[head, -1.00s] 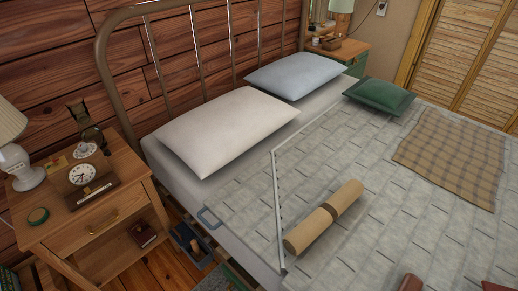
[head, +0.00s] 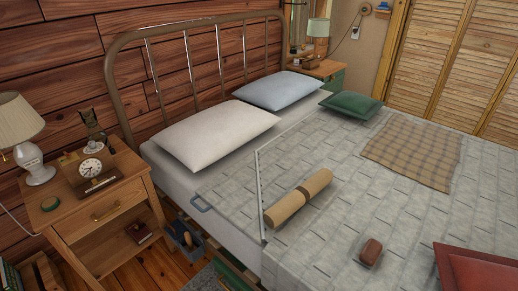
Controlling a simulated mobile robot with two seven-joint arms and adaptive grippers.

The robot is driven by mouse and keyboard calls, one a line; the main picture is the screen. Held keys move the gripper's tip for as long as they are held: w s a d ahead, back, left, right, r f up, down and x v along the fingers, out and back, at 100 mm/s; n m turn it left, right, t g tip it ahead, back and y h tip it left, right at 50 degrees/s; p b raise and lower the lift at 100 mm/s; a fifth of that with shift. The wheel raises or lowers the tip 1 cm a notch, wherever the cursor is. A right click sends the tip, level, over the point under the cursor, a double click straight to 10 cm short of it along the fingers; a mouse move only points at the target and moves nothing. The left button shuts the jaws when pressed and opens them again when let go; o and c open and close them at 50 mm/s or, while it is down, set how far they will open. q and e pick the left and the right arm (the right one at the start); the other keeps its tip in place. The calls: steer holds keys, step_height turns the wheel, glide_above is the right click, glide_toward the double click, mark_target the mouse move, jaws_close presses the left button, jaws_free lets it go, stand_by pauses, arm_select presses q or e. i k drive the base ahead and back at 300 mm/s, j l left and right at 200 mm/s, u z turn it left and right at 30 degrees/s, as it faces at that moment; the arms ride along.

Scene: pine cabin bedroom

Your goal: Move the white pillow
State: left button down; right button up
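The white pillow (head: 216,133) lies flat at the head of the bed, on its near left side, close to the metal bed frame (head: 193,75). A pale blue pillow (head: 282,90) lies just behind it to the right. Neither of my grippers shows in the head view, so nothing is seen touching the white pillow.
A nightstand (head: 120,190) with a lamp (head: 20,125) and a clock (head: 91,168) stands left of the bed. On the grey quilt (head: 330,225) lie a tan roll (head: 297,198), a green cushion (head: 351,105), a plaid blanket (head: 412,151), a brown object (head: 370,251) and a red cushion (head: 478,270).

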mark_target(201, 140)
steer(key=j+z, duration=0.1)
steer(key=z, duration=1.4)
steer(key=j, duration=1.1)
steer(key=i+j, duration=0.15)
steer(key=j, duration=0.95)
